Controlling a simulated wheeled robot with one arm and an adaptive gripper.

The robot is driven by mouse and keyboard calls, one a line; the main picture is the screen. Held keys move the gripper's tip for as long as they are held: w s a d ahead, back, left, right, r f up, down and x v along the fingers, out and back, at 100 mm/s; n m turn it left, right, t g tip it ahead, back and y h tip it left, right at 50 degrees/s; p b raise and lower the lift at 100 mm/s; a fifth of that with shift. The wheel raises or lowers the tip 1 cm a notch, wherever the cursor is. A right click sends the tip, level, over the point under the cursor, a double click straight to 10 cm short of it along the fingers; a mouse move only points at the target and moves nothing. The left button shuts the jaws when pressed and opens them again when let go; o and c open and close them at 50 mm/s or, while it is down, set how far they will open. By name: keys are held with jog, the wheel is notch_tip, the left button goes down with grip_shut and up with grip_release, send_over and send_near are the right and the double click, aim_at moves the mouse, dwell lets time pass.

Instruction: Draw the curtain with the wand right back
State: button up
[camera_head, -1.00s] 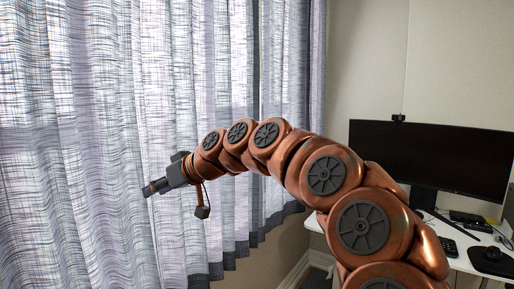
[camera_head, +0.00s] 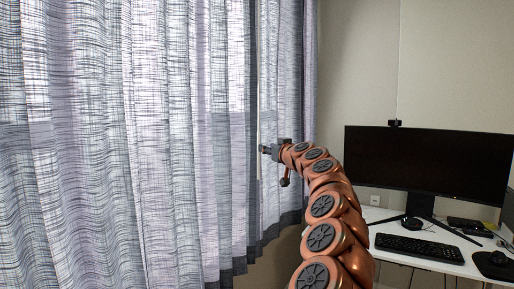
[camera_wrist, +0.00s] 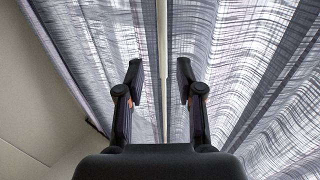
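Two grey-lilac patterned curtains hang here, a wide left one (camera_head: 130,140) and a narrower right one (camera_head: 285,80), with a narrow gap between them. My gripper (camera_head: 267,149) is at this gap, at mid height. In the wrist view my gripper (camera_wrist: 160,72) is open, its two dark fingers apart. A thin pale upright strip, which looks like the wand (camera_wrist: 163,50), shows between the fingers, in line with the middle of the opening. I cannot tell how far beyond the fingertips it is. The fingers do not touch it.
A white desk (camera_head: 400,262) stands at the right with a black monitor (camera_head: 428,165), a keyboard (camera_head: 418,247) and small items. My arm reaches up between desk and curtains. The wall (camera_head: 360,70) beside the curtains is bare. The space before the left curtain is free.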

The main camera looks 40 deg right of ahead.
jog(key=p+x, duration=0.3)
jog(key=x, duration=0.4)
jog(key=shift+w, duration=0.3)
dwell(0.7)
jog(key=shift+a, duration=0.1)
grip_shut()
dwell(0.6)
